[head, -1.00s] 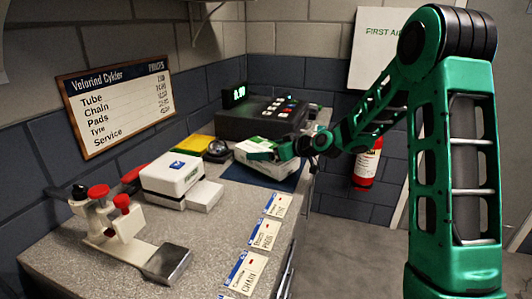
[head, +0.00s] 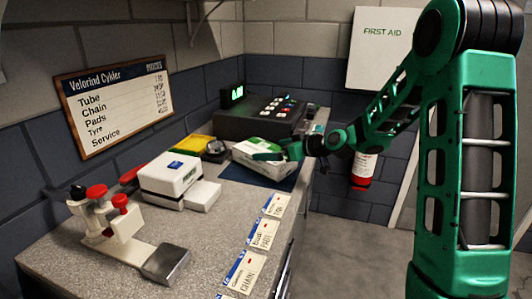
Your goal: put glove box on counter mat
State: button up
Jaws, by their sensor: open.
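The glove box (head: 265,157) is a white carton with green on its top. It sits on the dark blue counter mat (head: 232,173) at the far end of the counter, in front of the cash register. It lies at a slant, and I cannot tell whether all of its base is on the mat. My gripper (head: 270,154) is at the right end of the box, with a green finger over its top. The jaws are open. The far finger and any contact with the box are hard to make out.
A cash register (head: 262,117) stands behind the box. A white card device (head: 172,175), a yellow item (head: 196,143) and a clamp tool with red knobs (head: 118,220) stand to the left. Label cards (head: 262,235) line the front edge. A fire extinguisher (head: 363,170) hangs beyond the counter.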

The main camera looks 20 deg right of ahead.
jog(key=v, duration=0.7)
jog(key=shift+s, duration=0.2)
jog(key=s+d+f+m+g+h, duration=0.1)
jog(key=s+d+m+g+h, duration=0.1)
jog(key=s, duration=1.2)
jog(key=s+d+f+m+g+h, duration=0.2)
jog(key=s+d+m+g, duration=0.3)
jog(key=s, duration=0.9)
jog(key=s+d+f+m+g+h, duration=0.1)
jog(key=s+d+m+g+h, duration=0.2)
jog(key=s, duration=1.2)
jog(key=d+m+g, duration=0.1)
jog(key=d+m, duration=0.1)
jog(key=m, duration=0.1)
jog(key=shift+d+f, duration=0.25)
jog(key=shift+d, duration=0.1)
jog(key=shift+w, duration=0.1)
